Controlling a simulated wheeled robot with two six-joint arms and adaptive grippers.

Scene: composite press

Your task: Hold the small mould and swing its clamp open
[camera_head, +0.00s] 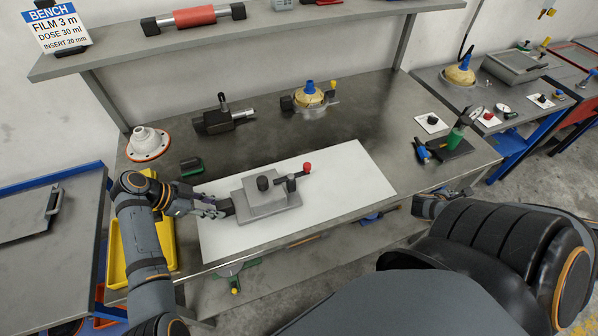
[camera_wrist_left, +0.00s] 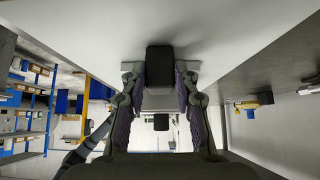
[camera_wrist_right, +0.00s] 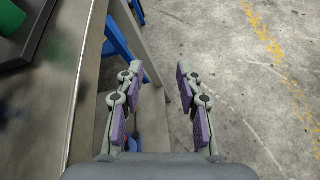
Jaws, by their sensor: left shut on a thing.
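The small mould (camera_head: 266,203) is a grey block of stacked plates lying on a white sheet on the bench. It has a black knob (camera_head: 263,183) on top and a clamp lever with a red-tipped handle (camera_head: 307,168) at its far right. My left gripper (camera_head: 222,208) is at the mould's left side, shut on its dark side handle. In the left wrist view the dark handle (camera_wrist_left: 159,66) sits between the two finger pads. My right gripper (camera_wrist_right: 160,100) is open and empty, off the bench's front edge, with floor below it.
The white sheet (camera_head: 350,180) has free room right of the mould. A dark vise-like tool (camera_head: 222,118) and a blue-topped round device (camera_head: 309,96) stand behind. A green bottle (camera_head: 455,138) stands at the right. A yellow tray (camera_head: 115,262) is by my left arm.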

